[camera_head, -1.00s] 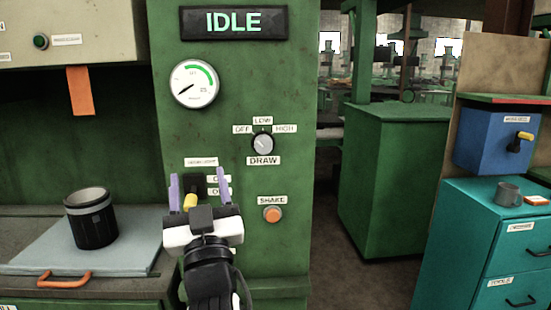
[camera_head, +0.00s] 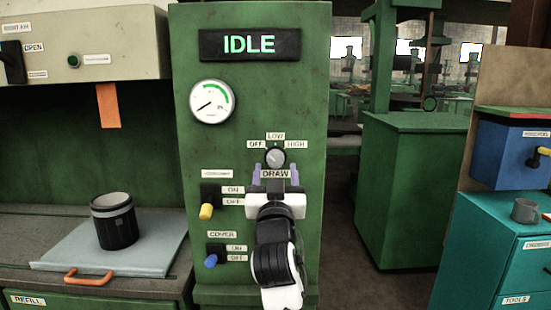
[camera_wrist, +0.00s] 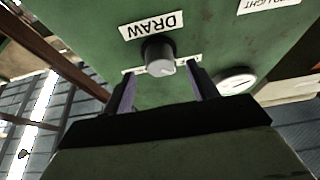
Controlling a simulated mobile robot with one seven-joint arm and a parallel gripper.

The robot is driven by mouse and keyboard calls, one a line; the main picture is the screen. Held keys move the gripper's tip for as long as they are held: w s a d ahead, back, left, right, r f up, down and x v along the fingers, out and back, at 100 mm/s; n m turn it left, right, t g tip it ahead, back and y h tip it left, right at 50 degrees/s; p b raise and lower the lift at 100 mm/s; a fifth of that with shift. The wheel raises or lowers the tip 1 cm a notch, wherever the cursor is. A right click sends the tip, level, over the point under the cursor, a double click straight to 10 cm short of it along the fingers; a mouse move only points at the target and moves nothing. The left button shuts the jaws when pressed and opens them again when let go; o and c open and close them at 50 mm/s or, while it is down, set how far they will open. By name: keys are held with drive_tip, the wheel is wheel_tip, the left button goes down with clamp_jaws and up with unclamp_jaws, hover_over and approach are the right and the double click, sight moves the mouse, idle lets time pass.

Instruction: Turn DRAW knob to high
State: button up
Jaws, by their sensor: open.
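The DRAW knob (camera_head: 275,158) is a round grey knob on the green panel (camera_head: 226,145), with OFF at its left, LOW above and HIGH at its right. I cannot tell for certain where its pointer stands. My gripper (camera_head: 275,174) is open and empty just below and in front of the knob, its purple-lined fingers beside the DRAW label. In the wrist view the knob (camera_wrist: 160,57) sits ahead of my gripper (camera_wrist: 160,82), between the lines of the two fingers; I see no contact.
An IDLE display (camera_head: 249,45) and a gauge (camera_head: 212,101) are above. A yellow-tipped lever (camera_head: 206,211) and a blue-tipped COVER lever (camera_head: 211,261) stick out left of my arm. A black bucket (camera_head: 115,222) stands on a tray at left. Green cabinet (camera_head: 415,190) at right.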

sight(276, 159)
drive_tip(key=shift+p+x, duration=0.3)
drive_tip(key=shift+x, duration=1.15)
drive_tip(key=c, duration=1)
